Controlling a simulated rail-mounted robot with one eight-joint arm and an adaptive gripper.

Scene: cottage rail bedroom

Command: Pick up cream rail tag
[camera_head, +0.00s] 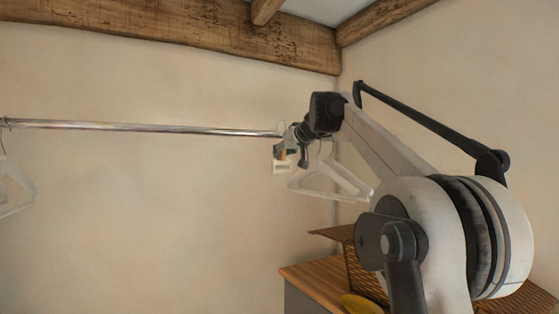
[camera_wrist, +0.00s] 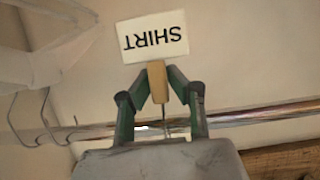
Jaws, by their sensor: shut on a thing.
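The cream rail tag (camera_wrist: 155,37) is a pale card with the word SHIRT, upside down in the wrist view. A tan wooden piece (camera_wrist: 157,82) joins its edge. My gripper (camera_wrist: 158,88) is shut on this tan piece, with a dark green finger on each side. In the head view the tag (camera_head: 282,167) shows small, just below my gripper (camera_head: 283,153), near the right end of the visible rail. A thin stem runs from the tan piece towards the rail in the wrist view. I cannot tell whether the tag still touches the rail.
A metal rail (camera_head: 150,128) runs across the wall. White hangers (camera_head: 325,184) hang close to my gripper, and another hanger (camera_head: 14,186) is at far left. Below right are a wooden-topped cabinet (camera_head: 318,277), a wicker basket (camera_head: 362,278) and a yellow object (camera_head: 360,304).

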